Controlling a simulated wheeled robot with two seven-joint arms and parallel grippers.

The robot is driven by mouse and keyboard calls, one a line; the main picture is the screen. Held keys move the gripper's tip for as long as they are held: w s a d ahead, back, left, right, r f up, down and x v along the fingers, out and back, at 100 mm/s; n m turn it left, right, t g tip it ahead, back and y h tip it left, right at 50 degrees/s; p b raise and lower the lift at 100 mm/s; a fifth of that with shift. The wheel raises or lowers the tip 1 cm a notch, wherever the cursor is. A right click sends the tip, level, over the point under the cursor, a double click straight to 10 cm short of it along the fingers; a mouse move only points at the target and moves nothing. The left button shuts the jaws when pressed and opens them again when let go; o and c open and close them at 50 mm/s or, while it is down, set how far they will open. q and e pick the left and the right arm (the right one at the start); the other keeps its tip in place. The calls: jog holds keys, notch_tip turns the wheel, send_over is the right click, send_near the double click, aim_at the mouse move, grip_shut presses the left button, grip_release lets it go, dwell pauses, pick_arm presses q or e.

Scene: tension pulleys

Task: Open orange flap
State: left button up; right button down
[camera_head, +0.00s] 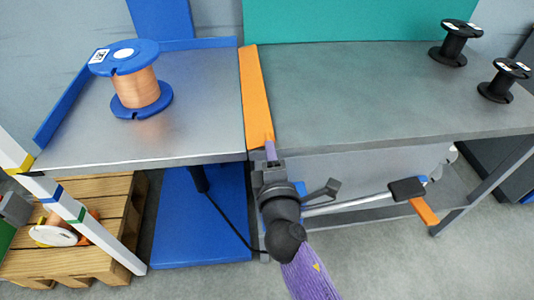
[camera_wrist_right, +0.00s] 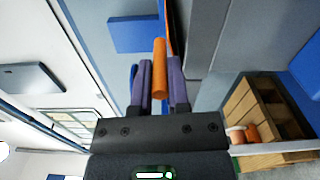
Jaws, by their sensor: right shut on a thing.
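The orange flap (camera_head: 257,100) is a long narrow strip along the seam between the left metal table and the grey table. My right gripper (camera_head: 270,152) is at its near end, at the tables' front edge. In the right wrist view the flap (camera_wrist_right: 160,68) appears as an orange bar between the two purple fingers (camera_wrist_right: 160,92), which are shut on it. The flap's exact tilt is hard to tell. My left gripper is not in view.
A blue spool of copper wire (camera_head: 140,90) stands on the left metal table (camera_head: 200,110). Two black spools (camera_head: 453,45) (camera_head: 497,85) stand at the right of the grey table (camera_head: 350,90). A wooden pallet (camera_head: 95,235) is at lower left. The grey table's middle is clear.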

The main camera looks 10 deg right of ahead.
jog(key=shift+d+f+m+b, duration=0.15)
jog(key=shift+f+m+b, duration=0.3)
jog(key=shift+m, duration=0.45)
jog(key=shift+f+m, duration=0.1)
jog(key=shift+m, duration=0.4)
jog(key=c, duration=0.6)
grip_release()
jog(key=shift+s+d, duration=0.1)
